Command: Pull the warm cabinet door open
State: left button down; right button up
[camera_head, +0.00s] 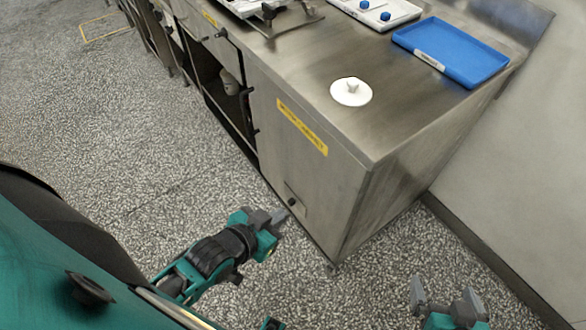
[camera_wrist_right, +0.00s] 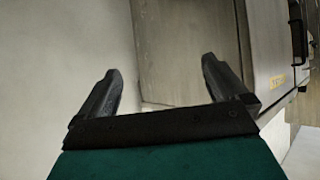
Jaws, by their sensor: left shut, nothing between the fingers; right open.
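The warm cabinet door (camera_head: 300,165) is a steel front panel with a yellow label (camera_head: 302,127), and it looks closed. A black bar handle (camera_head: 249,110) stands at its left edge. A small dark knob (camera_head: 292,202) sits low on the front. My left gripper (camera_head: 280,214) is shut and empty, close to the lower front near that knob; I cannot tell whether it touches. My right gripper (camera_head: 447,294) is open and empty, low beyond the cabinet's right corner. In the right wrist view the gripper (camera_wrist_right: 165,88) faces the cabinet's plain side, with the labelled door (camera_wrist_right: 277,50) and handle at right.
A dark open bay (camera_head: 222,85) is left of the door. A wall stands at right. The speckled floor (camera_head: 150,140) in front is clear.

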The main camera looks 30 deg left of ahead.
aim_at(293, 148)
jog(key=j+u, duration=0.15)
jog(key=u, duration=0.3)
jog(key=j+u, duration=0.1)
jog(key=u, duration=0.3)
jog(key=i+j+u, duration=0.1)
jog(key=u, duration=0.35)
jog(key=i+j+u, duration=0.1)
jog(key=u, duration=0.35)
jog(key=i+z, duration=0.15)
jog(key=z, duration=0.35)
jog(key=i+u, duration=0.15)
